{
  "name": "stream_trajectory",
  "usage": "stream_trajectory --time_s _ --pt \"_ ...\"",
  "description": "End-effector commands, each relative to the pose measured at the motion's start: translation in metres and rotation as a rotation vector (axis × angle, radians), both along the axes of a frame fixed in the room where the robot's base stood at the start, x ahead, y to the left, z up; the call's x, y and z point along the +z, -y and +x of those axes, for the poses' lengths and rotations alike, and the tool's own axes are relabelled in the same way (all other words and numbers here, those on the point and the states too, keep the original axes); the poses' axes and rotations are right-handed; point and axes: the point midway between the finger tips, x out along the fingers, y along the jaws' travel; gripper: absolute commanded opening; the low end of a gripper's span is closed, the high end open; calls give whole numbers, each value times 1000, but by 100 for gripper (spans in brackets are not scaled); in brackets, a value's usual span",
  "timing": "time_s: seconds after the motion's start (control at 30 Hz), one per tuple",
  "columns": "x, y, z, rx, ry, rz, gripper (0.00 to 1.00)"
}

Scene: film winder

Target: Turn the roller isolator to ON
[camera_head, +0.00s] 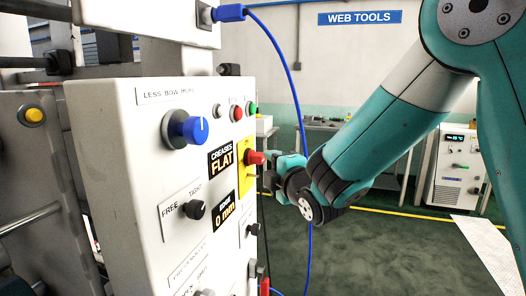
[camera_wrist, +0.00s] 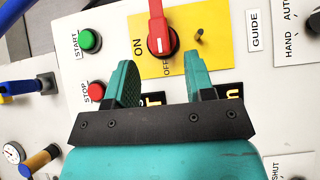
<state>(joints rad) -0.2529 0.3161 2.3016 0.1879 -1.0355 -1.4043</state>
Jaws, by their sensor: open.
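The roller isolator is a red rotary handle (camera_wrist: 158,28) on a yellow plate (camera_wrist: 208,30) marked ON and OFF. In the wrist view the handle's long part runs up to the picture's top edge, and a white mark shows near its lower end, above OFF. In the head view the red handle (camera_head: 256,158) juts from the panel's right-hand face. My gripper (camera_wrist: 160,62) is open and empty. Its two teal fingers point towards the plate, below the handle in the wrist view. My gripper also shows in the head view (camera_head: 271,172), just right of the handle; its fingertips are partly hidden there.
A green START button (camera_wrist: 90,40) and a red STOP button (camera_wrist: 96,91) sit left of the plate. A blue knob (camera_head: 186,129) and black knob (camera_head: 194,209) stick out of the panel. A blue cable (camera_head: 292,80) hangs behind my gripper. Open floor lies right.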

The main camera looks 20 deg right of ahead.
Motion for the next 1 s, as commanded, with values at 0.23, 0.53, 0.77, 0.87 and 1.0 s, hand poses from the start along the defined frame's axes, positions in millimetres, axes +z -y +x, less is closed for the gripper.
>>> stream_trajectory --time_s 0.23,0.53,0.77,0.87,1.0 --pt "2 -6 41 -1 0 0 49" --pt "0 -8 53 0 -1 0 49" --pt "0 -8 53 0 -1 0 31" --pt "0 -8 53 0 -1 0 8" --pt "0 -8 53 0 -1 0 0"
